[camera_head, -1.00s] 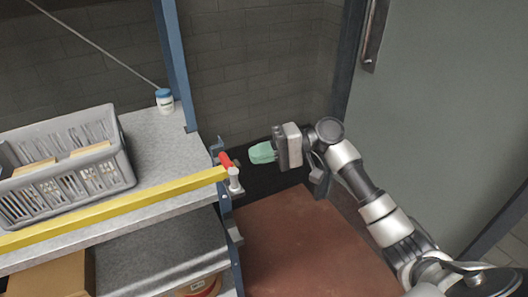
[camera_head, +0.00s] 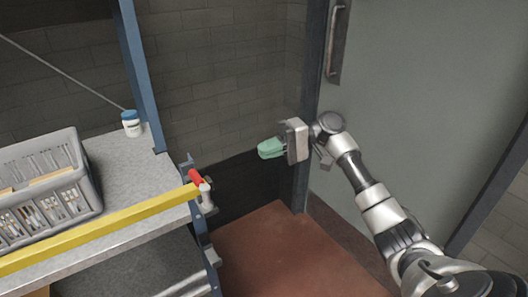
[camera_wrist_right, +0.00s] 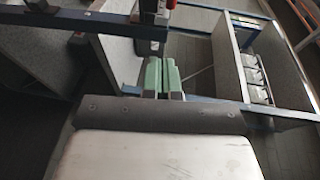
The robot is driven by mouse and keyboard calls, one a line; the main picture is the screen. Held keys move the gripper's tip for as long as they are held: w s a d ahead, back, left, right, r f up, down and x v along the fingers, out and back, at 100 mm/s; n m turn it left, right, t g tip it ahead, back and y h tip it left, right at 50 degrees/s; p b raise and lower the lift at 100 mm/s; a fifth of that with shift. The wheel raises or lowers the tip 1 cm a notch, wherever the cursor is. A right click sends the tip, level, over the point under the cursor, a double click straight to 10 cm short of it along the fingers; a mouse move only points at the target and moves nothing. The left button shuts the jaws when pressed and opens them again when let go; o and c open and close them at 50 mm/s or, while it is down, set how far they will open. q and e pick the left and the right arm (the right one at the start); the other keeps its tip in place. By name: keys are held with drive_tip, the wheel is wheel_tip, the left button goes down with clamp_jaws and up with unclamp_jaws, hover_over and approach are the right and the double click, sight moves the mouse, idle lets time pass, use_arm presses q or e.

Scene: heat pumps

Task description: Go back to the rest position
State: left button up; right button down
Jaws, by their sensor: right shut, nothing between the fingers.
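My right gripper (camera_head: 268,148) has green fingertips and is held out in the air in the head view, to the right of the shelf end and in front of the dark brick wall. It is shut and empty. Its two green fingers also show side by side in the right wrist view (camera_wrist_right: 161,76), with nothing between them. My right arm reaches in from the lower right. My left gripper is in neither view.
A grey door (camera_head: 430,100) is at right. Reddish floor (camera_head: 285,255) is clear.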

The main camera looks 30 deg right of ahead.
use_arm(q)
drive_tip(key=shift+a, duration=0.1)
use_arm(e)
drive_tip(key=w+f+m+t+h, duration=0.3)
drive_tip(key=f+m+h, duration=0.2)
drive_tip(key=f, duration=1.6)
drive_tip(key=s+f+g+h+p, duration=0.1)
drive_tip(key=s+f+h, duration=0.3)
drive_tip(key=f, duration=0.8)
drive_tip(key=s+f+g+h, duration=0.1)
drive_tip(key=s+f+h, duration=0.1)
drive_tip(key=s+f, duration=0.65)
drive_tip(key=s+a+f+n+g+h+p, duration=0.1)
drive_tip(key=s+a+f+n+g+h, duration=0.2)
drive_tip(key=s+f, duration=1.45)
use_arm(q)
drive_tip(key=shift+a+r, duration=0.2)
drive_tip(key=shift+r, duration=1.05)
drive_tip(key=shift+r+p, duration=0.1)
drive_tip(key=shift+p, duration=0.25)
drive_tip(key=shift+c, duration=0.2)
use_arm(e)
drive_tip(key=s+a+f+n+h, duration=0.1)
drive_tip(key=s+a+f+n, duration=0.1)
drive_tip(key=s, duration=0.7)
drive_tip(key=s+a+f+n+h, duration=0.1)
drive_tip(key=s+a+f+n, duration=0.2)
drive_tip(key=s, duration=0.6)
drive_tip(key=shift+a+n, duration=0.55)
drive_tip(key=shift+n, duration=0.45)
